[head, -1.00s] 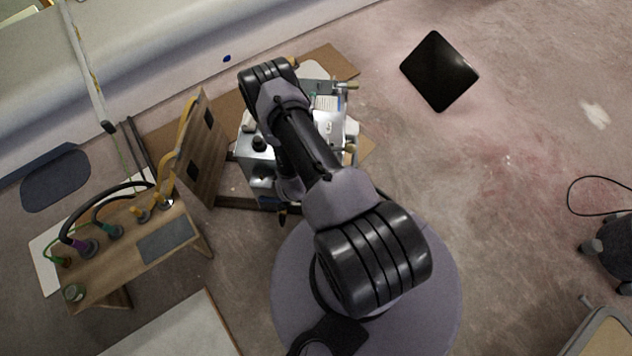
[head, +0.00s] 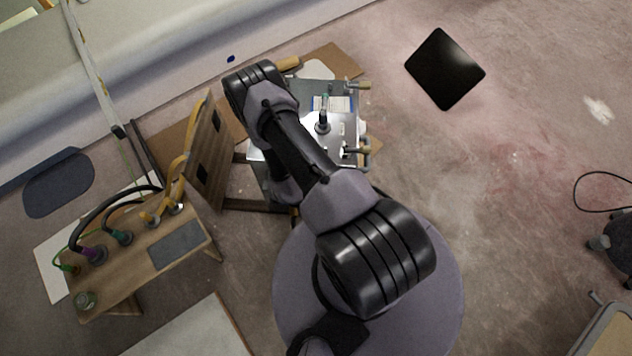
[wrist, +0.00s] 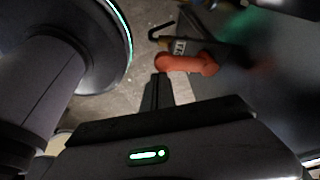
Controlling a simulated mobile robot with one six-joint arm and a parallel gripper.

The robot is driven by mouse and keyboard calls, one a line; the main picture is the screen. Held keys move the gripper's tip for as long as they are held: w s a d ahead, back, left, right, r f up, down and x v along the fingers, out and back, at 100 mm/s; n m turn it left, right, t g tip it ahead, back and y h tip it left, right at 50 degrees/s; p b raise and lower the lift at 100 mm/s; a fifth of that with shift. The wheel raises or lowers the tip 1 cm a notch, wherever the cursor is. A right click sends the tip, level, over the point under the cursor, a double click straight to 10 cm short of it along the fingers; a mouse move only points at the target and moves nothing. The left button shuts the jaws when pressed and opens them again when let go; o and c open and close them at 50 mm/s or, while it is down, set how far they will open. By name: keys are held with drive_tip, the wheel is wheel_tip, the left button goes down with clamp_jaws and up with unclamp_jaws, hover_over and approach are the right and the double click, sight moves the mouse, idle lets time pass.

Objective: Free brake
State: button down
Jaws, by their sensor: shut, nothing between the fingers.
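An orange-red lever or handle (wrist: 187,63) shows in the wrist view, beside a dark metal face. I cannot tell whether it is the brake. My gripper (wrist: 157,80) is shut and empty, its dark fingertips just below the left end of the orange part. I cannot tell whether they touch it. In the head view my arm covers the gripper and the orange part. The metal unit (head: 345,127) stands under and beyond my arm, with a black upright knob (head: 322,122) and a label on top.
A wooden bench (head: 130,265) with cables and plugs stands at the left, with an upright wooden panel (head: 205,155) between it and the unit. A black square plate (head: 445,69) lies at the upper right. The floor to the right is mostly clear.

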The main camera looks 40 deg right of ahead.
drive_tip(key=shift+w+a, duration=0.15)
drive_tip(key=shift+a, duration=0.05)
drive_tip(key=shift+r, duration=0.1)
idle(0.5)
